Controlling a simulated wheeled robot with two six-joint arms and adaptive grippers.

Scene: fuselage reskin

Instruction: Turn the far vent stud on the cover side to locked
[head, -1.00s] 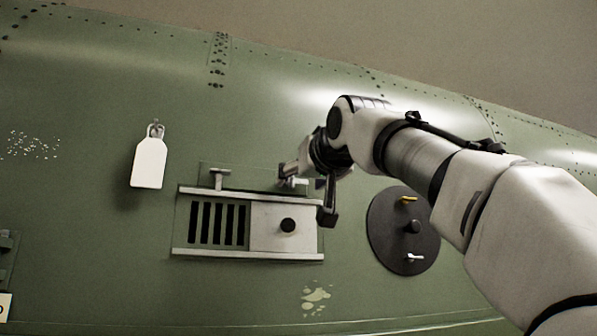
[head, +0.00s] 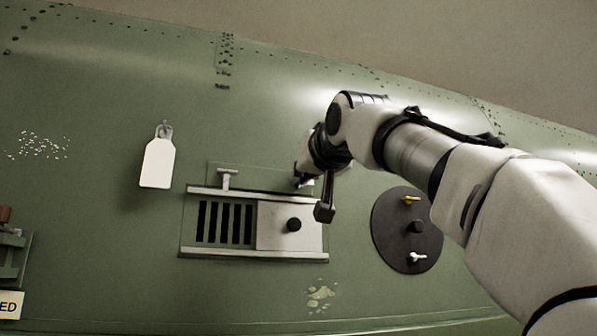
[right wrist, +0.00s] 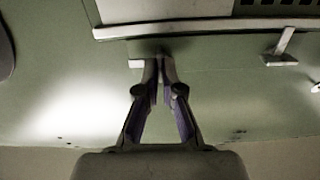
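The vent (head: 290,254) has dark slots on its left and a pale cover (head: 272,238) with a black knob on its right. Above the cover, the cover-side stud (head: 303,182) is mostly hidden by my right gripper (head: 301,176). In the right wrist view, the two fingers (right wrist: 160,72) are nearly together at this stud, and one end of its pale bar (right wrist: 136,64) sticks out left of them. They appear shut on it. My left gripper is out of view.
A round dark plate (head: 399,246) with a yellow and a white handle is right of the vent, near my right forearm. A blank white tag (head: 157,164) hangs at left. A bracket (head: 14,250) and a lettered sign (head: 10,306) are at the left edge.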

